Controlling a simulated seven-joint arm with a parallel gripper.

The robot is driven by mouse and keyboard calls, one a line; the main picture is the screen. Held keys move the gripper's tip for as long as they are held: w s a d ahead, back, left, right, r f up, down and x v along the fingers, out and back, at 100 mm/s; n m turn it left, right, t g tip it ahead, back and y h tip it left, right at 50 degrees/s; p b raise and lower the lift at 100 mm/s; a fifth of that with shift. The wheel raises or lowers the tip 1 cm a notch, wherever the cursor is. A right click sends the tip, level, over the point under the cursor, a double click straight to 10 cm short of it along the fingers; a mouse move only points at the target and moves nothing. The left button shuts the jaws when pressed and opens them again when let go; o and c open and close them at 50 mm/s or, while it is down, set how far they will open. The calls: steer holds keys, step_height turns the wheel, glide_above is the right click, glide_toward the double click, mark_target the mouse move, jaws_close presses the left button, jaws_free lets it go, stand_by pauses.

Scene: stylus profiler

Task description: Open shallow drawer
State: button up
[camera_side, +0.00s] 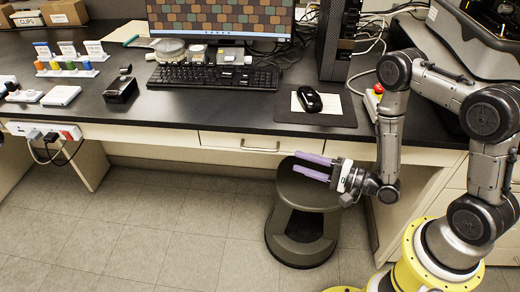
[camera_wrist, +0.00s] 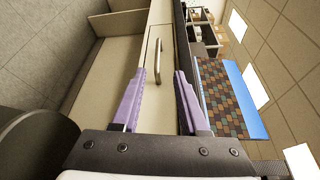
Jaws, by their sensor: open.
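The shallow drawer (camera_side: 225,142) is a pale front under the black bench top, and it is shut. Its curved metal handle (camera_side: 260,149) is at the middle of the front. My gripper (camera_side: 296,165) has two purple fingers, is open and empty, and points left, to the right of the handle and slightly lower in the side view. In the wrist view the picture is turned sideways. The handle (camera_wrist: 157,60) there appears ahead, between the fingertips of my gripper (camera_wrist: 160,73), with the drawer front (camera_wrist: 155,105) around it. The fingers seem clear of the handle.
A dark round stool (camera_side: 303,225) stands on the floor under my gripper. The bench top (camera_side: 215,115) holds a keyboard (camera_side: 213,77), a mouse (camera_side: 309,99) on a pad, a monitor (camera_side: 220,18) and a computer tower (camera_side: 338,40). The floor left of the stool is free.

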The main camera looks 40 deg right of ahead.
mark_target(260, 149)
steer(key=x, duration=1.3)
steer(key=shift+w+f, duration=0.3)
steer(key=shift+w, duration=0.1)
jaws_close()
stand_by(0.9)
